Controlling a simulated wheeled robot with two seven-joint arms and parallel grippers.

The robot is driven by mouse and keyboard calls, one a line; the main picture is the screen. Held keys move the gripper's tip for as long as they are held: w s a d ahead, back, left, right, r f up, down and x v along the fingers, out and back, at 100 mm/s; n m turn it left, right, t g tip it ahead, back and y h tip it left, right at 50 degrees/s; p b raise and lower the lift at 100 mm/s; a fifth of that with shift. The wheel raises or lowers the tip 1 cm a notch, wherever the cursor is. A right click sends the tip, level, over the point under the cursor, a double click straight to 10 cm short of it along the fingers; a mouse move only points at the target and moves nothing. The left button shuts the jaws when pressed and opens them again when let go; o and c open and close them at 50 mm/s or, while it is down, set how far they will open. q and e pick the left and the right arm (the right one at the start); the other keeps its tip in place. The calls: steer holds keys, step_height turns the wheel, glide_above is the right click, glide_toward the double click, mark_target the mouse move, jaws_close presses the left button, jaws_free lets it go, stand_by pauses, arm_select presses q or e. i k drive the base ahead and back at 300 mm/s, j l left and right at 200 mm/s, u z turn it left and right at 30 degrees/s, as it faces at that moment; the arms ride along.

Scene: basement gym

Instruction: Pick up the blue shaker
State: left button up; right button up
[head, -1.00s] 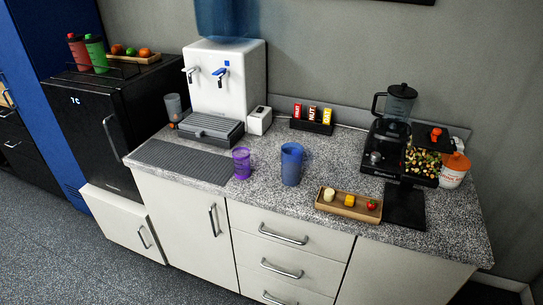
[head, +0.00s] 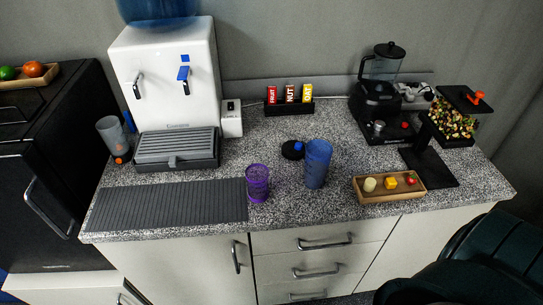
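The blue shaker (head: 317,165) is a translucent blue cup standing upright on the speckled grey counter (head: 300,212). It is open at the top. A small black lid with a blue cap (head: 294,149) lies on the counter behind it and to its left. Neither of my grippers is in view.
A purple cup (head: 257,184) stands left of the shaker. A wooden tray (head: 388,198) with small food pieces lies to its right. A water dispenser (head: 165,85), bar rack (head: 289,108) and blender (head: 381,105) stand behind. A dark rounded shape (head: 480,262), unclear, fills the lower right.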

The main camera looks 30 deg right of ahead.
mark_target(318, 153)
steer(key=i+j, duration=0.3)
steer(key=j, duration=0.15)
steer(key=i+j, duration=0.35)
steer(key=z, duration=1.5)
